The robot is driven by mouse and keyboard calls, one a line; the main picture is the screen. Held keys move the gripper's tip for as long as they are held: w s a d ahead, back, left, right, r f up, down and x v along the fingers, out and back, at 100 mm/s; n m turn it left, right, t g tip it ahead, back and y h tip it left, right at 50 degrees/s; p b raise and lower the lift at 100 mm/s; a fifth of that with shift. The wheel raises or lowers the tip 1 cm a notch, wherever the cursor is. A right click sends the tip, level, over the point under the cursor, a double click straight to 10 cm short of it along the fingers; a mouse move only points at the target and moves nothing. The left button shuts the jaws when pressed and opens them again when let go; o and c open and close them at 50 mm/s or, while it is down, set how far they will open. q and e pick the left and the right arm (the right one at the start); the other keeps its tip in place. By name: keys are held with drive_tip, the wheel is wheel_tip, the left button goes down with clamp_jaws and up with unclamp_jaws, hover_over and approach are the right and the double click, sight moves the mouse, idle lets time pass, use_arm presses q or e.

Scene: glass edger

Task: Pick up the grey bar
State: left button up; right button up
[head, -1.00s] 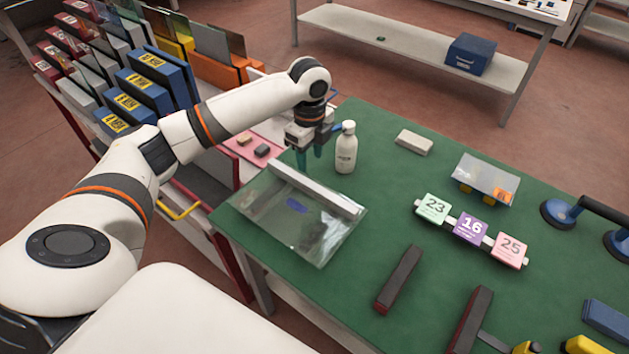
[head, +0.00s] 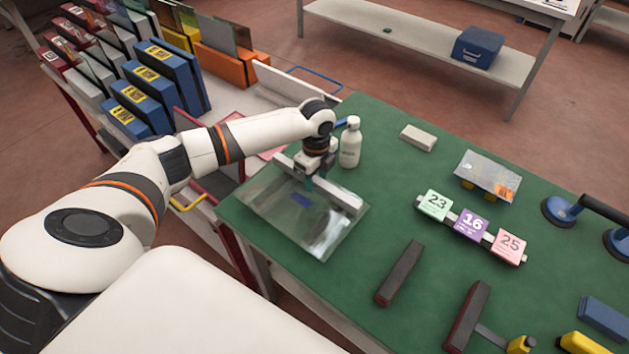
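A long light grey bar (head: 344,197) lies along the far edge of a clear sheet (head: 318,235) at the left end of the green table. My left gripper (head: 308,184) points down over the middle of this bar, its teal fingertips at the bar. The gripper hides part of the bar, and I cannot tell whether the fingers are open or closed on it. A darker grey-brown bar (head: 400,273) lies apart near the table's front middle. My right gripper is not in view.
A white bottle (head: 350,145) stands close to the right of my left gripper. A rack of blue and orange holders (head: 150,75) stands at the left.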

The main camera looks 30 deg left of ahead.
use_arm(q)
drive_tip(key=shift+r, duration=0.1)
clamp_jaws()
